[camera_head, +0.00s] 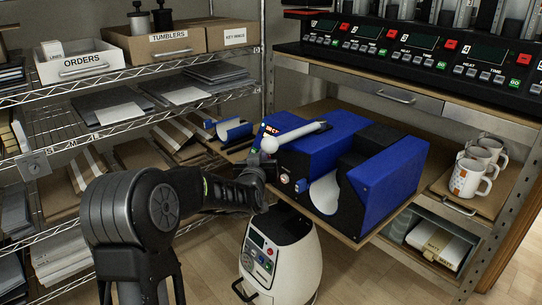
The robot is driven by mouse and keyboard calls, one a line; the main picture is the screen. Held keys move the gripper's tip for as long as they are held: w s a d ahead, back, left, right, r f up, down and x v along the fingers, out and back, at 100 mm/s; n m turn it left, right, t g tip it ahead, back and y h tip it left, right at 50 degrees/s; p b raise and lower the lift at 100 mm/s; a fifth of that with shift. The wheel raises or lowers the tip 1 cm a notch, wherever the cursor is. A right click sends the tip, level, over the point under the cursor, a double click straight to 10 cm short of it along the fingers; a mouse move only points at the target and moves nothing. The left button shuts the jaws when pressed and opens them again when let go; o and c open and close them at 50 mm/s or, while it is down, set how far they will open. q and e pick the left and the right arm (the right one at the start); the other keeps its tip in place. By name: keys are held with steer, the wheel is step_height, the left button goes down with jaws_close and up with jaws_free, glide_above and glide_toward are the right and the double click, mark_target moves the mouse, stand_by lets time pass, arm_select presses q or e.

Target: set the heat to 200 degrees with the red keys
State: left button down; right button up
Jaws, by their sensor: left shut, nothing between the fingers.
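The blue mug press (333,143) stands on a brown board, with a pale curved cradle in its open front. A white lever (305,134) with a ball end lies across its left top. A small display (271,129) with red lit characters shows at its upper left; I cannot read them. Red keys on the press cannot be made out; my gripper and the lever cover part of that side. My left gripper (265,163) is shut and empty, close to the press's left front, below the lever ball. I cannot tell whether it touches. My right gripper is not in view.
A console (432,50) with several displays and red, grey and green keys stands on the upper right shelf. White mugs (470,177) stand at right. A white rounded unit (290,265) with a small panel stands below the press. Wire shelves with boxes fill the left.

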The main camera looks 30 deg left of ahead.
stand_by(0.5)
arm_select(q)
steer(key=shift+w+d+f+b, duration=0.1)
steer(key=shift+w+f+b, duration=0.1)
steer(key=shift+w+b, duration=0.15)
steer(key=shift+w+d+f, duration=0.1)
steer(key=shift+w+f, duration=0.15)
steer(key=shift+w, duration=0.1)
stand_by(0.8)
stand_by(0.3)
steer(key=shift+s+a+r, duration=0.2)
steer(key=shift+s+r, duration=0.2)
steer(key=shift+s, duration=0.3)
steer(key=shift+s+a+r, duration=0.2)
steer(key=shift+s+r, duration=0.25)
steer(key=shift+s, duration=0.25)
steer(key=shift+s+a+r, duration=0.25)
steer(key=shift+s+r, duration=0.15)
steer(key=shift+s, duration=0.3)
steer(key=shift+s+a+r, duration=0.2)
steer(key=shift+s+r, duration=0.25)
steer(key=shift+s, duration=0.25)
stand_by(1.0)
